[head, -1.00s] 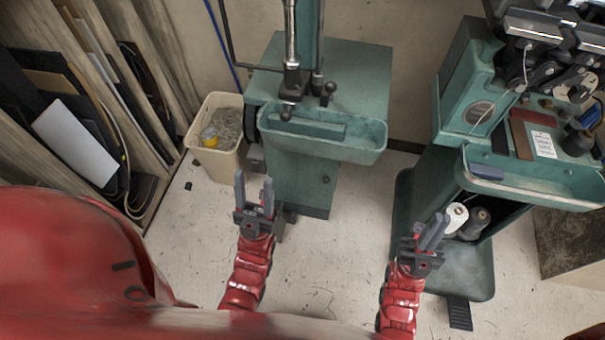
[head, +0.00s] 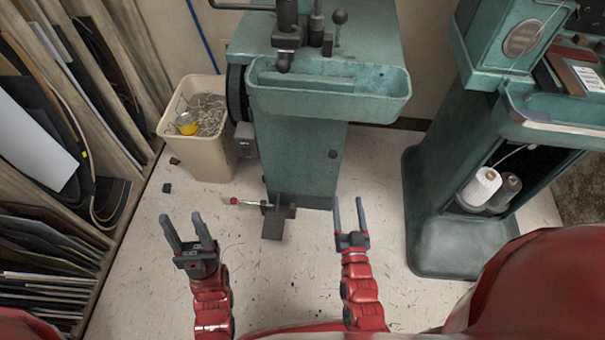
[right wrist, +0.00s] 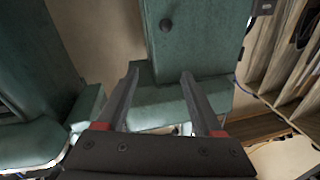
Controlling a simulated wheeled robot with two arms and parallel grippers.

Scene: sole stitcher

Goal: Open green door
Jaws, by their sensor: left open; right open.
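The green door (head: 300,165) is the flat front of the middle machine's pedestal, with a small dark knob (head: 333,154) near its right edge. It looks shut. In the right wrist view the door panel (right wrist: 195,45) and its knob (right wrist: 166,25) show upside down, beyond the fingers. My right gripper (head: 348,202) is open and empty, in front of the door and apart from it, below and slightly right of the knob. It also shows in the right wrist view (right wrist: 159,74). My left gripper (head: 182,217) is open and empty, left of the door.
A green tray (head: 330,104) juts out above the door. A black foot pedal (head: 274,222) sticks out at its base. A beige bin (head: 205,160) stands left, beside leaning sheets (head: 35,145). A second green machine (head: 430,215) with thread spools (head: 480,187) stands right.

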